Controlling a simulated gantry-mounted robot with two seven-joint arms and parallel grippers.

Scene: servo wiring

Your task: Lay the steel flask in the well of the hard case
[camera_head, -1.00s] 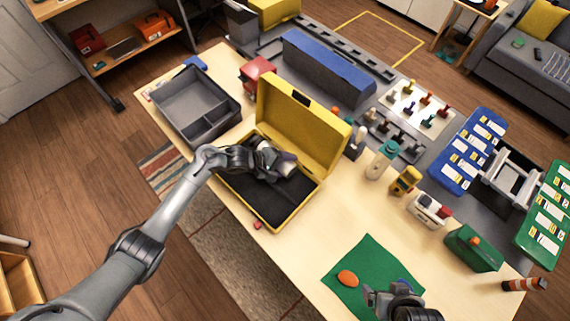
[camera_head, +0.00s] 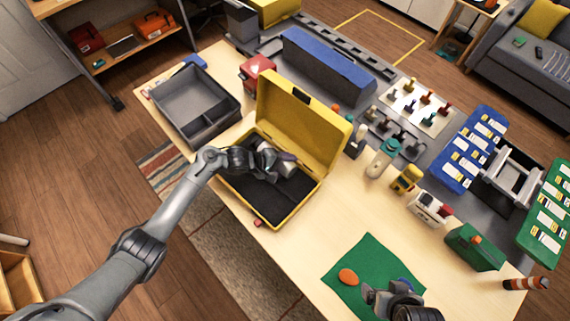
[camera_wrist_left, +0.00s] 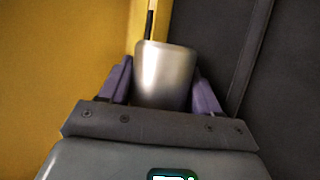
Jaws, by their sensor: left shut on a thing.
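The yellow hard case (camera_head: 325,176) stands open on the table, its lid (camera_head: 302,118) raised at the back and its inside dark grey. My left gripper (camera_head: 277,161) is over the case, shut on the steel flask. In the left wrist view the steel flask (camera_wrist_left: 165,75) is a plain silvery cylinder between the two purple fingers, with the yellow case wall at left and the dark lining at right. Whether the flask touches the case floor cannot be told. My right gripper (camera_head: 386,296) is at the bottom right over a green cloth; its jaw state is unclear.
A grey divided tray (camera_head: 213,131) lies left of the case and a red box (camera_head: 257,73) behind it. A pale bottle with a teal top (camera_head: 381,160) and a yellow item (camera_head: 406,179) stand to the right. An orange oval item (camera_head: 348,277) lies on the green cloth (camera_head: 360,262).

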